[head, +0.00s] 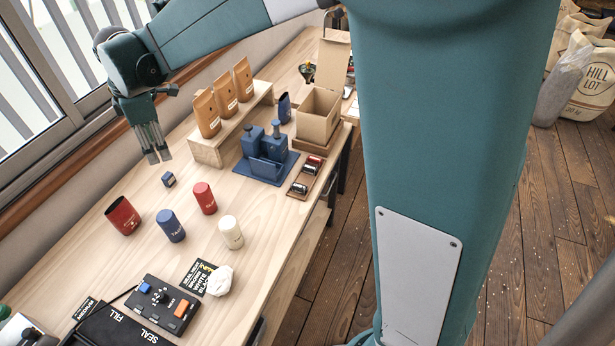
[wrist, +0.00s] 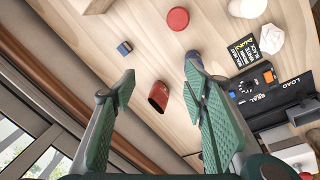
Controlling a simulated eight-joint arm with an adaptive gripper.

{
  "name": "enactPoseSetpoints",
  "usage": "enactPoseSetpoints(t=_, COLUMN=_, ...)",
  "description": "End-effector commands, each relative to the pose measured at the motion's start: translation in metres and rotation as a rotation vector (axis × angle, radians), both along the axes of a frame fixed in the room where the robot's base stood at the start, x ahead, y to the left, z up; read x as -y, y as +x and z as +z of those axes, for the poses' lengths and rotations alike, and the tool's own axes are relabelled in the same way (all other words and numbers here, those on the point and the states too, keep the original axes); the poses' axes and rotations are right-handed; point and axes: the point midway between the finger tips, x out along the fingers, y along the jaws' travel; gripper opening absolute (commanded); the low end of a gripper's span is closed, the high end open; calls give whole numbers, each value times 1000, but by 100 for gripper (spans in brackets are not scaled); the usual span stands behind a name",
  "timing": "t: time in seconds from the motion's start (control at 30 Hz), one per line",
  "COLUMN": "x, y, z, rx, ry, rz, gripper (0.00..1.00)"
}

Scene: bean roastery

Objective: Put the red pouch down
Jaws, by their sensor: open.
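The red pouch (head: 123,216) stands on the wooden table at the left in the head view, with a dark open top. It also shows in the wrist view (wrist: 158,96), between the two fingers in the picture and beyond them. My gripper (head: 154,158) is open and empty above the table's window side, apart from the pouch. In the wrist view its green fingers (wrist: 160,82) are spread wide with nothing between their pads.
A red tin (head: 205,198), a blue tin (head: 171,226) and a white tin (head: 231,232) stand near the pouch. A small blue cube (head: 168,180) lies near my gripper. A sealer (head: 160,303) is in front. Brown bags (head: 207,114) stand on a wooden riser (head: 210,150).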

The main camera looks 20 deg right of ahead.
Motion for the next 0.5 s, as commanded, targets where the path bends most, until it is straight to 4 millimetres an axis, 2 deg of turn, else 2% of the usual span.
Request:
enactPoseSetpoints(t=0.1, x=28, y=-12, z=14, rx=15, ry=20, rz=-86, gripper=44)
enactPoseSetpoints(t=0.5, x=112, y=-54, z=49, rx=66, ry=97, rz=-373, gripper=44)
